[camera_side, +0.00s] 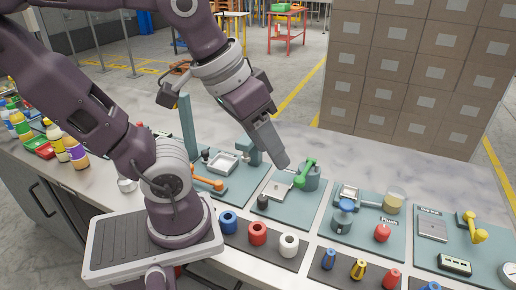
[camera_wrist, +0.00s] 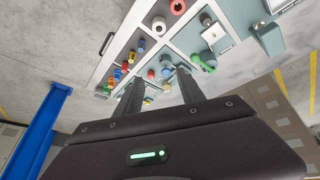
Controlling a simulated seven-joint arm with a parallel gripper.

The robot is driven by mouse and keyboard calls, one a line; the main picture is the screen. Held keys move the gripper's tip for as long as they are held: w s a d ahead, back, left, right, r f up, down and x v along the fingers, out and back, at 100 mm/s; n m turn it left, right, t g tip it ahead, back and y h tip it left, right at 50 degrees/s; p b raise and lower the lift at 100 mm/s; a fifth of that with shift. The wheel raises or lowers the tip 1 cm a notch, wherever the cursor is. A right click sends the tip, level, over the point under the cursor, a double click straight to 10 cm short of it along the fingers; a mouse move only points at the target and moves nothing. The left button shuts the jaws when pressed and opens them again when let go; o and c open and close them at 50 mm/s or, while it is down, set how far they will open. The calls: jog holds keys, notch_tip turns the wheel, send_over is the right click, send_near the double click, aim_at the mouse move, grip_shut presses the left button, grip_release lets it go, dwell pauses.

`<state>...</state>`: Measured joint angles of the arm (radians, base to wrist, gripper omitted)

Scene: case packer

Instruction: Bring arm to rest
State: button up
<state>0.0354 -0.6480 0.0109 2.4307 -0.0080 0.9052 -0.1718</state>
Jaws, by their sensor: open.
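My gripper (camera_side: 284,163) hangs in the air over the workbench, pointing down and to the right in the side view. In that view its fingers overlap in line and stand in front of the green-handled device (camera_side: 305,174); I cannot tell the exact height. In the wrist view my gripper (camera_wrist: 159,78) shows two dark fingers apart with nothing held between them. The bench and its small items appear beyond the fingertips, tilted in the picture.
The workbench (camera_side: 455,182) carries teal mats with fixtures, a red ball-like item (camera_side: 382,232), a yellow-handled tool (camera_side: 471,227) and coloured rings (camera_side: 257,233). Bottles (camera_side: 75,152) stand at the left. Stacked brown boxes (camera_side: 415,70) rise behind. The bench's back strip is clear.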

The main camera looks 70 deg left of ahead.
jog(key=shift+s+a+f+m, duration=0.15)
jog(key=shift+s+f+m, duration=0.1)
jog(key=shift+s+m, duration=0.25)
jog(key=shift+s+a+f+m, duration=0.15)
jog(key=shift+s+f+m, duration=0.05)
jog(key=shift+s+m, duration=0.25)
dwell(0.5)
